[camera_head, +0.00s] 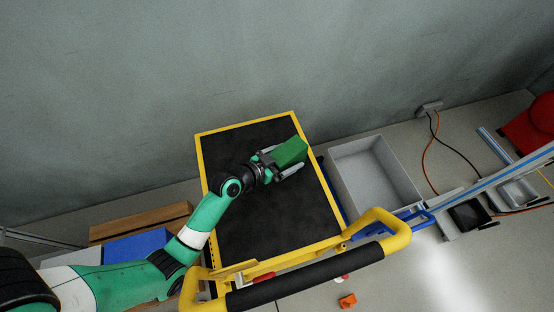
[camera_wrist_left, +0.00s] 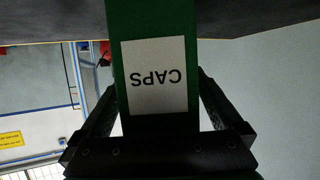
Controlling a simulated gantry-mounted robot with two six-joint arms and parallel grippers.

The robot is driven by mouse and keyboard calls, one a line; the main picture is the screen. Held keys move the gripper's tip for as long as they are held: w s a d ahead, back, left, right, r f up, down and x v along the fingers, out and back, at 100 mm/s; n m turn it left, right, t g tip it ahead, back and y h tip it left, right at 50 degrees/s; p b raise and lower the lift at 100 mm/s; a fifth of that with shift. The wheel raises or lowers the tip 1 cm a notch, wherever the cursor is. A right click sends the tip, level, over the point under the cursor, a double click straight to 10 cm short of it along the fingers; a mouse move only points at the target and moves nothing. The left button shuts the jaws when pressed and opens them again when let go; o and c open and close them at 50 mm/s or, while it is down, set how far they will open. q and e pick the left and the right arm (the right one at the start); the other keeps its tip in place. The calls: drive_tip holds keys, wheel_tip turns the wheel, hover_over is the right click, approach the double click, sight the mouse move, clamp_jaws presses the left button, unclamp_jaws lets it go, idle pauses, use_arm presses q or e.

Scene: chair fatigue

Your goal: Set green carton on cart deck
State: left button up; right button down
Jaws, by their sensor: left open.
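The green carton (camera_head: 291,151) is at the right edge of the cart's black deck (camera_head: 245,143), near its far right corner. In the left wrist view the carton (camera_wrist_left: 190,20) shows a white label reading "CAPS" upside down, with the dark deck surface (camera_wrist_left: 260,18) meeting it at the top. My left gripper (camera_head: 285,161) is open, with its fingers on either side of the carton. In the left wrist view gaps show between the fingers (camera_wrist_left: 158,95) and the carton sides. Whether the carton's underside rests fully on the deck is hidden. My right gripper is not in view.
The cart has a yellow rim and a raised handle with a black grip (camera_head: 305,272) at the near side. A grey bin (camera_head: 375,175) stands right of the cart. A wall rises behind. An orange object (camera_head: 347,300) lies on the floor. Most of the deck is bare.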

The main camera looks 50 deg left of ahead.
use_arm(q)
drive_tip(key=p+v, duration=0.4)
drive_tip(key=v, duration=0.8)
